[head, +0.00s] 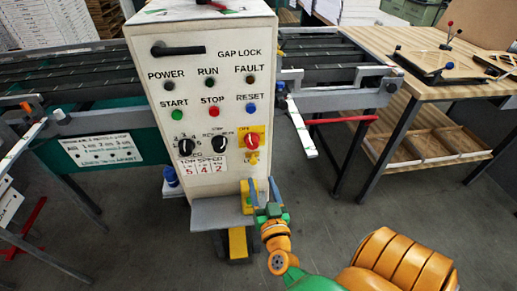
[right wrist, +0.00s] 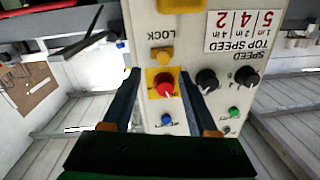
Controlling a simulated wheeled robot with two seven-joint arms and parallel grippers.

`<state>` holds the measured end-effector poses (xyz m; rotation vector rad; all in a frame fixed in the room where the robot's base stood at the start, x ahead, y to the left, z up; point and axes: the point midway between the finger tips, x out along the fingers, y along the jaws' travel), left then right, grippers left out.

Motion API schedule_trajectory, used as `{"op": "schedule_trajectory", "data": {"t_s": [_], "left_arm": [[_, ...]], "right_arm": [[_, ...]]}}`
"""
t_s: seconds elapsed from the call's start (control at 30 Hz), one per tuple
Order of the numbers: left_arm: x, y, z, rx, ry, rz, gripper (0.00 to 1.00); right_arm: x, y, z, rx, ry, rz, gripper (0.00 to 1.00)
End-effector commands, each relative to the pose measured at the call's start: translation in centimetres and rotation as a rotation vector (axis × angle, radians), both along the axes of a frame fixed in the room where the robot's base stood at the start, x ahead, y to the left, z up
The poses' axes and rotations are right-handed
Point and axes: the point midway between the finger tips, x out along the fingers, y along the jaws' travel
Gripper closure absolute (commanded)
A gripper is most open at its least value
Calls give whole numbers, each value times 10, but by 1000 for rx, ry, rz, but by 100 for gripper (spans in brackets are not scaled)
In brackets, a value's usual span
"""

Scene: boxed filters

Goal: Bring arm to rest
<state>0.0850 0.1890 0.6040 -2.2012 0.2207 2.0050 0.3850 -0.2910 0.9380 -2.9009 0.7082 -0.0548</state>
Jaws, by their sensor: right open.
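My right gripper (head: 262,187) is in front of the lower right part of a cream control cabinet (head: 185,65). Its two blue-grey fingers are apart with nothing held between them. In the right wrist view the fingers (right wrist: 158,88) frame a red rotary knob (head: 252,141) on a yellow plate. The knob also shows in the right wrist view (right wrist: 166,87), and the exact gap to it is hard to tell. My orange and green right arm reaches up from the bottom right. My left gripper is not in view.
A grey shelf (head: 225,212) juts from the cabinet's foot beside the gripper. A roller conveyor (head: 80,75) runs behind the cabinet. A wooden table (head: 405,45) with a lower shelf stands at right. Grey floor (head: 330,225) is open between table and cabinet.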

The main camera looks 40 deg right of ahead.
Motion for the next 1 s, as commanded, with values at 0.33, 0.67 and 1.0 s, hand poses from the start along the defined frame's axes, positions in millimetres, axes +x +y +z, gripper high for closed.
{"op": "schedule_trajectory", "data": {"t_s": [0.33, 0.67, 1.0], "left_arm": [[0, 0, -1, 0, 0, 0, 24], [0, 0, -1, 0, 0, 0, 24], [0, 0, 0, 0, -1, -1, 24]], "right_arm": [[-5, 3, 0, 1, 0, 0, 41], [-14, 64, -104, 23, 299, 262, 41], [-234, 119, -318, 77, 1288, 655, 41]]}}
